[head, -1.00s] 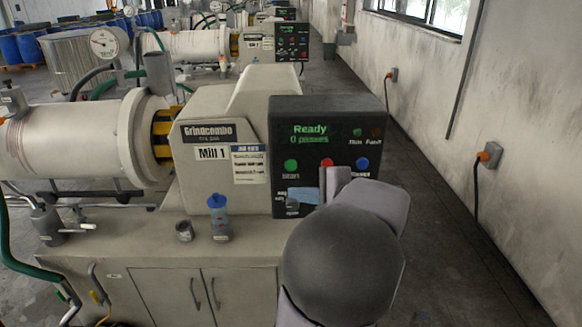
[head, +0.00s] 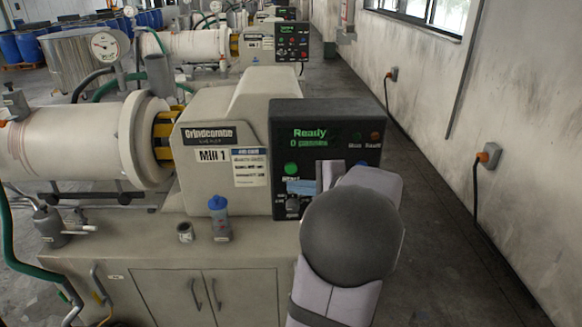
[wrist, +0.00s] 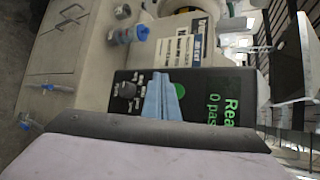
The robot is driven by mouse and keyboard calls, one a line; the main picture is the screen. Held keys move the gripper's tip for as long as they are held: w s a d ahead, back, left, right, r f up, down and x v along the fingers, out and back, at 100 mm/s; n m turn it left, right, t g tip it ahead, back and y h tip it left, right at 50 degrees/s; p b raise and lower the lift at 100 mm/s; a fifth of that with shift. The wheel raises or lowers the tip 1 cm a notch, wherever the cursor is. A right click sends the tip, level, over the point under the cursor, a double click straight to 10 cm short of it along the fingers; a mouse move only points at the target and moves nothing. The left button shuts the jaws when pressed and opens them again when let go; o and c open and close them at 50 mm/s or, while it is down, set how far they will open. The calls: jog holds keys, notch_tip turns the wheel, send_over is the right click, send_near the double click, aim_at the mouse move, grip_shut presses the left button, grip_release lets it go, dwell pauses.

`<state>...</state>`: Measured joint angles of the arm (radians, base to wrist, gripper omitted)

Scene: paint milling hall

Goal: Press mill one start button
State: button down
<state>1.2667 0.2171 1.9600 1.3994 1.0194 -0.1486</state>
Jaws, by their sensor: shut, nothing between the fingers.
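The Mill 1 control panel (head: 283,130) is a black box reading "Ready" with a "0 passes" line below. Its green start button (head: 291,169) is on the left of the panel and looks unlit. In the wrist view, where the panel lies turned on its side, the green button (wrist: 180,90) shows just right of my fingers. My gripper (head: 300,186) is shut and empty, its light-blue fingers in front of the panel, just below the start button. It also shows in the wrist view (wrist: 160,80), between a black knob (wrist: 127,90) and the button. I cannot tell whether it touches the panel.
The panel's other buttons are hidden behind my arm. A blue-capped bottle (head: 219,218) and a small tin (head: 185,232) stand on the bench left of the panel. A second mill panel (head: 291,42) is farther back. The floor aisle at right is clear.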

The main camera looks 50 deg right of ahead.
aim_at(287, 173)
jog(key=shift+w+d, duration=1.55)
dwell(1.1)
jog(key=shift+w+d, duration=0.25)
jog(key=shift+w+d, duration=0.35)
jog(key=shift+d, duration=0.05)
dwell(1.0)
jog(key=shift+s+a, duration=0.1)
dwell(0.3)
jog(key=shift+s+a+b, duration=0.5)
jog(key=shift+a+b, duration=0.05)
jog(key=shift+b, duration=0.1)
jog(key=shift+s+a, duration=0.1)
